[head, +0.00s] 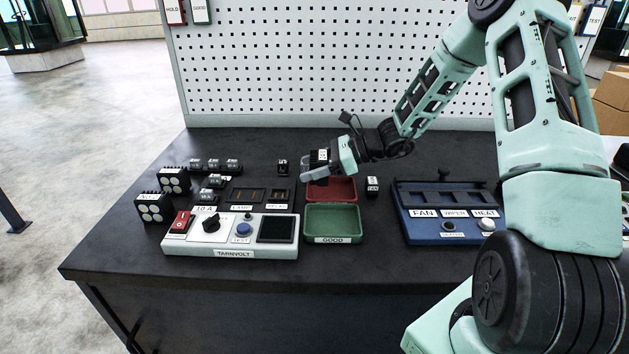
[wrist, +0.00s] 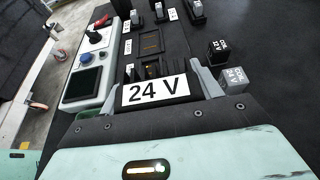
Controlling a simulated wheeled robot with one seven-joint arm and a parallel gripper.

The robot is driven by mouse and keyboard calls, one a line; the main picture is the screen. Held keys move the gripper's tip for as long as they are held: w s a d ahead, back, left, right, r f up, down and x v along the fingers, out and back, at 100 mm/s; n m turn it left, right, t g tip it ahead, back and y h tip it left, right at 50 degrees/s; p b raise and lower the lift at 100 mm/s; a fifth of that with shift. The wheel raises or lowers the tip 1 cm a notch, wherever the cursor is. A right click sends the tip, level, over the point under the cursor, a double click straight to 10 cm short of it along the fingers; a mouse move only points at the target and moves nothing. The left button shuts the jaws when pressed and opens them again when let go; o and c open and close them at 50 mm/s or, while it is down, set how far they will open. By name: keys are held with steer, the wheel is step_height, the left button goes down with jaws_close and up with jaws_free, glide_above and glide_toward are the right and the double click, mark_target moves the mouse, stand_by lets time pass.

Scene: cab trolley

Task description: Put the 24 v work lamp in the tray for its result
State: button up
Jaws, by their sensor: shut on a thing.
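My gripper (head: 316,172) is shut on the 24 V work lamp (head: 322,156), a dark ribbed body with a white label. In the wrist view the lamp (wrist: 155,92) sits between my two fingers (wrist: 160,82), its "24 V" label facing the camera. In the head view my gripper is at the back left of the red tray (head: 350,182), seemingly above it; the exact height is unclear. The green tray (head: 333,239), labelled GOOD, lies in front of the red one. Both look empty where visible. The red tray's label is not visible.
The white TARNVOLT tester (head: 185,245) has a red switch, a dial, a blue button and a dark screen. Two other lamps (head: 153,207) and several small labelled blocks (head: 213,181) stand left. A blue FAN/WIPER/HEAT fixture (head: 450,228) stands right. A pegboard (head: 300,70) closes the back.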

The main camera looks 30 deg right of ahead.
steer(key=shift+f, duration=2.1)
steer(key=o, duration=1.3)
steer(key=shift+f, duration=0.15)
steer(key=b+v, duration=0.1)
steer(key=v, duration=1.1)
steer(key=shift+s, duration=0.1)
